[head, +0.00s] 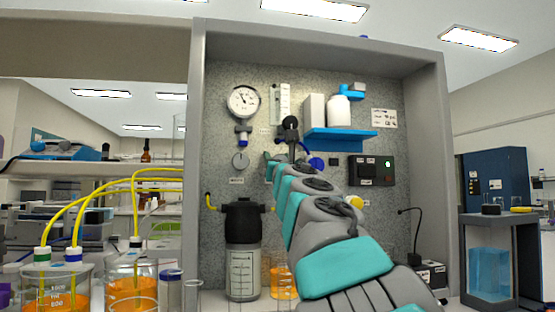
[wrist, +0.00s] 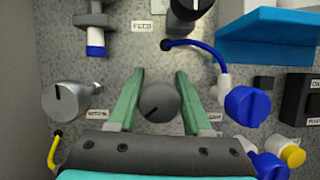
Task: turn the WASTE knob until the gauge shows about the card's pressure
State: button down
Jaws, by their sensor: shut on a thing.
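My gripper (wrist: 160,95) has its green fingers on either side of a round dark grey knob (wrist: 159,102) with a black pointer line slanting down to the left. The jaws are shut on this knob. Its label is hidden or too small to read, so I cannot confirm that it is the WASTE knob. In the head view my gripper (head: 284,160) hides the held knob at the panel. The round white gauge (head: 243,101) is at the panel's upper left, its needle pointing to the upper left. The white card (head: 384,118) is at the upper right; its writing is unreadable.
A silver knob (wrist: 70,100) is left of my gripper and a blue knob (wrist: 247,105) right of it. A black knob (wrist: 190,6) is above, near the FEED label (wrist: 142,26). A blue shelf (head: 340,139) juts out at upper right.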

jog(key=m+h, duration=0.2)
jog(key=m, duration=0.2)
jog(key=m+h, duration=0.1)
jog(key=m, duration=0.2)
jog(key=shift+d+m+h, duration=0.2)
jog(key=shift+m+h, duration=0.2)
jog(key=shift+d+f+m+g+h, duration=0.15)
jog(key=shift+m+g+h, duration=0.3)
jog(key=shift+m, duration=0.75)
jog(key=shift+d+f+m+g+h, duration=0.15)
jog(key=shift+m+h, duration=0.5)
jog(key=shift+m, duration=0.55)
jog(key=shift+w, duration=0.1)
jog(key=shift+c, duration=1.6)
grip_release()
